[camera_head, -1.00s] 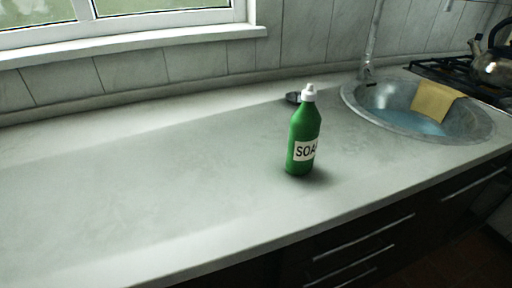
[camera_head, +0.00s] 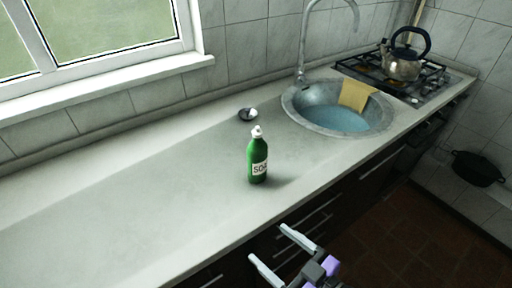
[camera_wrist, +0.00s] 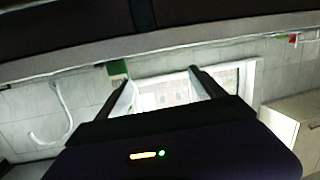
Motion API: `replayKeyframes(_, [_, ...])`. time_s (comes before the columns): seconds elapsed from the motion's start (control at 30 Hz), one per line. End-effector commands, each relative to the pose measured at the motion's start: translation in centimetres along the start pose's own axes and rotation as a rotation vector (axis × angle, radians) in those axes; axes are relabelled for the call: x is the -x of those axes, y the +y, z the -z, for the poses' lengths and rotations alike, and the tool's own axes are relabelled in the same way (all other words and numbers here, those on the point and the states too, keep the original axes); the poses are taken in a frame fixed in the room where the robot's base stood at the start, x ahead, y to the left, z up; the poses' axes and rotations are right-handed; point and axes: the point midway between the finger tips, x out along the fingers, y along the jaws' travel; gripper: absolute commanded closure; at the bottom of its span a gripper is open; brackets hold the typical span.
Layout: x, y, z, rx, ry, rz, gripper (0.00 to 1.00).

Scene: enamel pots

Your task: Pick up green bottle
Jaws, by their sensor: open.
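The green bottle (camera_head: 257,164) stands upright on the counter in the head view, with a white cap and a white label facing me. My gripper (camera_head: 267,242) is at the bottom of the head view, open and empty, in front of the counter's front edge and apart from the bottle. In the wrist view, which looks upside down, my gripper's fingers (camera_wrist: 160,80) are spread. A green patch, apparently part of the bottle (camera_wrist: 117,68), shows near the left finger; the rest of it is hidden.
A small dark round dish (camera_head: 245,115) lies behind the bottle. The counter (camera_head: 130,205) left of the bottle is clear.

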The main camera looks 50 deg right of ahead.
Motion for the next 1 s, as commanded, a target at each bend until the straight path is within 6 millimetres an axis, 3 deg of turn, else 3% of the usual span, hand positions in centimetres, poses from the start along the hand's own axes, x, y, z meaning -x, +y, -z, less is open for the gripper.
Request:
replayKeyframes(0.03, [-2.0, 1.1, 0.8, -0.001, 0.023, -0.03, 0.21])
replayKeyframes(0.2, [-7.9, 5.2, 2.8, -0.019, 0.076, -0.144, 0.21])
replayKeyframes(0.4, [-12.6, 9.7, 5.8, -0.056, 0.133, -0.268, 0.21])
replayKeyframes(0.6, [-14.4, 11.9, 7.3, -0.079, 0.16, -0.325, 0.21])
replayKeyframes(1.0, [-17.9, 13.3, 8.2, -0.081, 0.16, -0.327, 0.21])
